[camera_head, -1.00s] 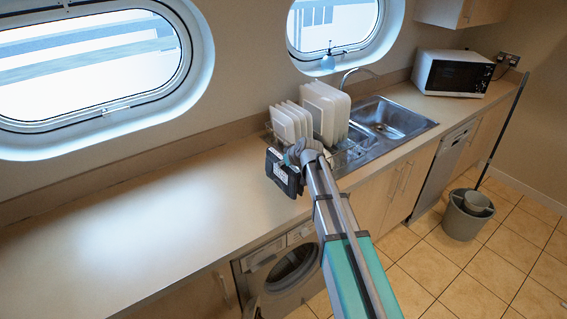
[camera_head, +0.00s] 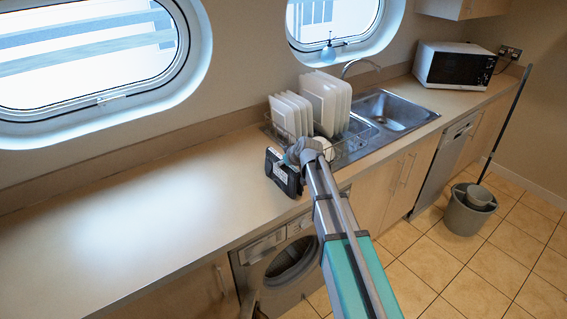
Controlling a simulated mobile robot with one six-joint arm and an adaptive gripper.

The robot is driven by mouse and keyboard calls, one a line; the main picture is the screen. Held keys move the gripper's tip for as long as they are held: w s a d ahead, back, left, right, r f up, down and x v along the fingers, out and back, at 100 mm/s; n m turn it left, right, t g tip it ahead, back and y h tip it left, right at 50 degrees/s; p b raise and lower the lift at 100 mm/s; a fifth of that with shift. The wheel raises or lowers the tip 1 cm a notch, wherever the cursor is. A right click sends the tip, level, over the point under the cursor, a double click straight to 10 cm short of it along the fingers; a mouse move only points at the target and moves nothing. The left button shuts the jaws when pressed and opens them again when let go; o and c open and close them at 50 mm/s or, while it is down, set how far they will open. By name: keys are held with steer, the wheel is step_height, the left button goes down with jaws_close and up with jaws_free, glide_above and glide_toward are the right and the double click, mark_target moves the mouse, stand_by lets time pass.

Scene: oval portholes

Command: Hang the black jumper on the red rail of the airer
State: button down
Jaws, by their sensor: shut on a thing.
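My gripper (camera_head: 284,174) is at the tip of my arm, a dark block with a pale panel in front of the dish rack, over the worktop's front edge. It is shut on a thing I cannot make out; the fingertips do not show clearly. I cannot pick out the black jumper. The airer and its red rail are not in view.
A long worktop (camera_head: 130,225) is clear on the left. A rack with white plates (camera_head: 325,103), a sink (camera_head: 392,108) and a microwave (camera_head: 452,66) stand along it. A washing machine (camera_head: 285,265) is below. A grey bucket (camera_head: 468,212) and mop stand on the tiled floor at right.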

steer(key=shift+c, duration=0.5)
jaws_free()
steer(key=shift+r, duration=0.25)
